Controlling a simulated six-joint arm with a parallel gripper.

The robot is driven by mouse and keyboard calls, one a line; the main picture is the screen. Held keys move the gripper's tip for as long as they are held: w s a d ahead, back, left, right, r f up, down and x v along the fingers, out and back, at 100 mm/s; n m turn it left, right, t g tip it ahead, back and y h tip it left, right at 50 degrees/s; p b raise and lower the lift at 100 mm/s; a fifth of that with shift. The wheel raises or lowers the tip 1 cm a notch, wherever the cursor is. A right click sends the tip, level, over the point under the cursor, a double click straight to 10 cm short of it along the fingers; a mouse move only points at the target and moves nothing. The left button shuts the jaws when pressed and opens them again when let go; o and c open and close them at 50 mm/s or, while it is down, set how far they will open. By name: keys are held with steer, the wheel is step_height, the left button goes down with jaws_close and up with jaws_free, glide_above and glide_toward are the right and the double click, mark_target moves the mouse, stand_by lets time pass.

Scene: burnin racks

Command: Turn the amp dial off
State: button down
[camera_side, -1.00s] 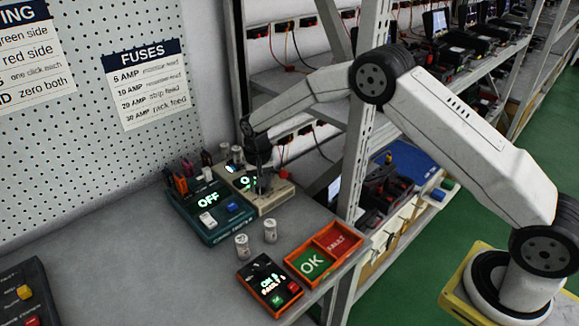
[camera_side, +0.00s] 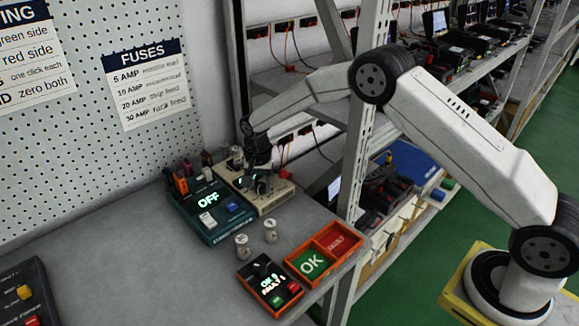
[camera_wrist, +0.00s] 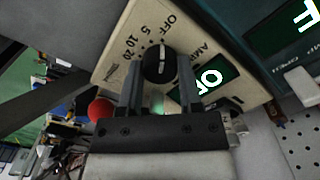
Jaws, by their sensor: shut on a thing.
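The amp dial (camera_wrist: 159,64) is a round black knob on the cream amp box (camera_wrist: 118,62). Printed around it are OFF, 5, 10, 20 and what looks like 30. In the wrist view, my gripper (camera_wrist: 158,82) has one finger on each side of the dial and is shut on it. The box's green-lit display (camera_wrist: 210,78) shows a large O, with the rest partly hidden by a finger. In the side view, the cream box (camera_side: 275,200) stands at the back of the bench, and my gripper (camera_side: 262,183) covers the dial and display.
A teal box (camera_side: 212,222) reading OFF stands directly left of the cream box. Two pale cylinders (camera_side: 242,246) stand in front. An orange OK/FAULT tray (camera_side: 325,252) and a small orange-edged box (camera_side: 270,287) sit nearer. A shelf post (camera_side: 357,130) rises at right.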

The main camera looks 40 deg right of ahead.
mark_target(261, 185)
steer(key=shift+c, duration=1.3)
jaws_free()
steer(key=shift+r, duration=0.1)
steer(key=shift+r, duration=3.85)
steer(key=shift+s+d+r, duration=0.15)
steer(key=shift+s+r, duration=0.05)
steer(key=shift+s, duration=0.2)
steer(key=s+d+n+t, duration=0.1)
steer(key=s+n, duration=0.2)
steer(key=s, duration=0.6)
steer(key=s+d+r+n, duration=0.1)
steer(key=s+d+n, duration=0.1)
steer(key=s, duration=0.7)
steer(key=s+d+r+n+t, duration=0.1)
steer(key=s+n, duration=0.3)
steer(key=s, duration=0.6)
steer(key=shift+d+t, duration=0.3)
steer(key=shift+d, duration=0.3)
